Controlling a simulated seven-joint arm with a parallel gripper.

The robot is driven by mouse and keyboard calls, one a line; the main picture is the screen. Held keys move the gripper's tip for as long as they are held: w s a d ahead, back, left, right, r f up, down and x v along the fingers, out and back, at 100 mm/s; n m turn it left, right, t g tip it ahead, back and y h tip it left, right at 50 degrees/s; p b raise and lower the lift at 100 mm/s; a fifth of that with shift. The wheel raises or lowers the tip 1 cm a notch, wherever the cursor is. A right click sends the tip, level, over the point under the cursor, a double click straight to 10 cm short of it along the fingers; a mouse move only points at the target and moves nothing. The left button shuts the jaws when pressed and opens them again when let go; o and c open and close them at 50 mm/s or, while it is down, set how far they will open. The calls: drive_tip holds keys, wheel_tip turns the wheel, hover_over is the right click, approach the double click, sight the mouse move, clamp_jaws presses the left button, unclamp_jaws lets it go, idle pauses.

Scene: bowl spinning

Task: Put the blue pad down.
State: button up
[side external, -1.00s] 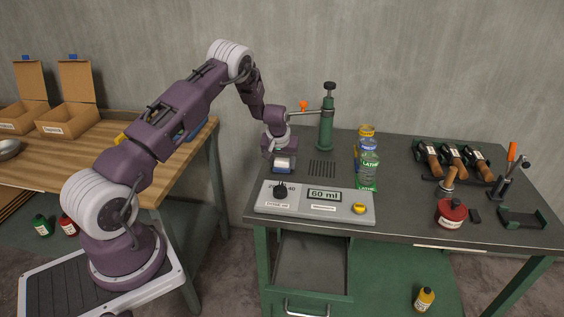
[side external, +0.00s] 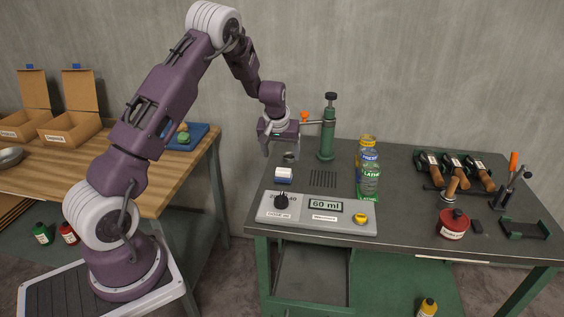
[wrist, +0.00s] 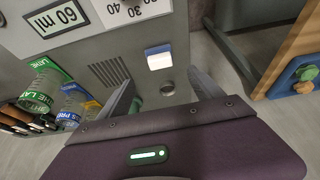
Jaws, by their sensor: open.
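The blue pad (side external: 283,176) is a small block with a white part and a blue part. It rests on the dark bench top behind the grey control panel, and it also shows in the wrist view (wrist: 158,57). My gripper (side external: 280,153) is open and empty, raised above the bench and behind the pad, apart from it. In the wrist view the two fingers (wrist: 167,92) are spread, with the pad lying beyond their tips.
The control panel (side external: 317,215) reads 60 ml. A green press-like post (side external: 327,130) stands close right of my gripper. Labelled bottles (side external: 369,180) stand further right. A slotted grille (side external: 323,179) lies beside the pad.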

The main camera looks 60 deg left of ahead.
drive_tip(key=s+d+r+m+t+h, duration=0.1)
drive_tip(key=s+d+r+m, duration=0.1)
drive_tip(key=s+d+r, duration=0.6)
drive_tip(key=s+d+r+m+t+h, duration=0.15)
drive_tip(key=s+d+r, duration=0.25)
drive_tip(key=d+r, duration=0.75)
drive_tip(key=s+d+r+m, duration=0.1)
drive_tip(key=s+d+m, duration=0.1)
drive_tip(key=s, duration=0.8)
drive_tip(key=s+d+r+m, duration=0.1)
drive_tip(key=s+d+m, duration=0.2)
drive_tip(key=s, duration=0.7)
drive_tip(key=shift+s+d+r+h, duration=0.15)
drive_tip(key=shift+s+d+h, duration=0.25)
drive_tip(key=shift+d, duration=0.85)
drive_tip(key=shift+o, duration=0.6)
drive_tip(key=shift+w+m, duration=0.1)
drive_tip(key=shift+m, duration=0.15)
